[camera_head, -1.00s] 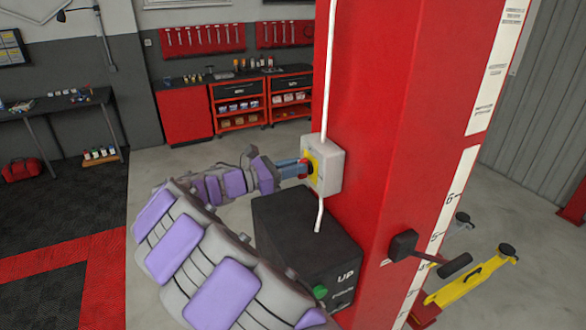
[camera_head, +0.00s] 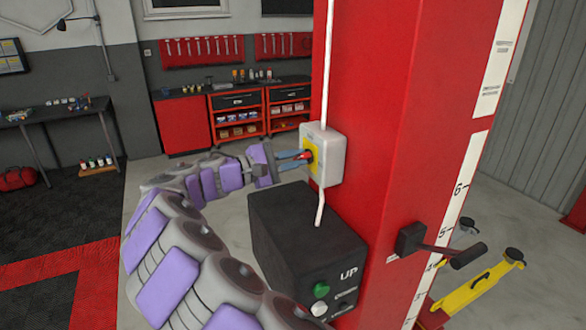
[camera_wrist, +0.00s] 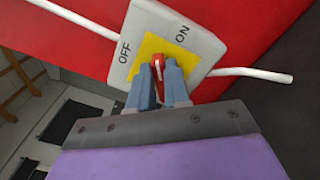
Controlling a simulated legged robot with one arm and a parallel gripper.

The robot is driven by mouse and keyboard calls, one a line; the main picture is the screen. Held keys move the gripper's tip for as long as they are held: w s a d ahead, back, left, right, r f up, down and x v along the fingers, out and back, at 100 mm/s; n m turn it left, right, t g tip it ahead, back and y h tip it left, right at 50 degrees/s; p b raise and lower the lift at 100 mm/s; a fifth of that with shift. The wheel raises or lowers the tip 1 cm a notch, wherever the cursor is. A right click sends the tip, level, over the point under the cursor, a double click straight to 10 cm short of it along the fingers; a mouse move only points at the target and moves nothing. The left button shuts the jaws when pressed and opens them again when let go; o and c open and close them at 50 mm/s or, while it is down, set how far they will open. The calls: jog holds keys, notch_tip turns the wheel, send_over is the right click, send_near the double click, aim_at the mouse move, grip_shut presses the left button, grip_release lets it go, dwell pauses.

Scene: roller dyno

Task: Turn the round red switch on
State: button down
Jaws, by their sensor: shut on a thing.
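The round red switch (camera_wrist: 157,62) sits on a yellow plate (camera_wrist: 150,48) in a white box, marked OFF and ON in the wrist view. The switch box (camera_head: 331,153) is fixed to the red post in the head view. My gripper (camera_wrist: 160,72) is at the switch, with its two blue-grey fingers on either side of the red knob, shut on it. In the head view my gripper (camera_head: 298,160) reaches the box from the left. The fingers hide part of the knob.
The red post (camera_head: 400,130) stands right of the switch box. A black control box (camera_head: 300,240) marked UP is just below. A black lever (camera_head: 440,247) sticks out of the post lower right. A white conduit (camera_head: 326,70) runs along the post.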

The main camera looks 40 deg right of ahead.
jog(key=m+b, duration=0.3)
jog(key=f+m+b, duration=0.1)
jog(key=m+b, duration=0.3)
jog(key=shift+s+f, duration=0.1)
jog(key=shift+s, duration=0.05)
dwell(0.6)
jog(key=c, duration=1.1)
grip_release()
jog(key=p+v, duration=0.2)
jog(key=v, duration=1.5)
jog(key=shift+w+a, duration=0.2)
jog(key=shift+a, duration=0.05)
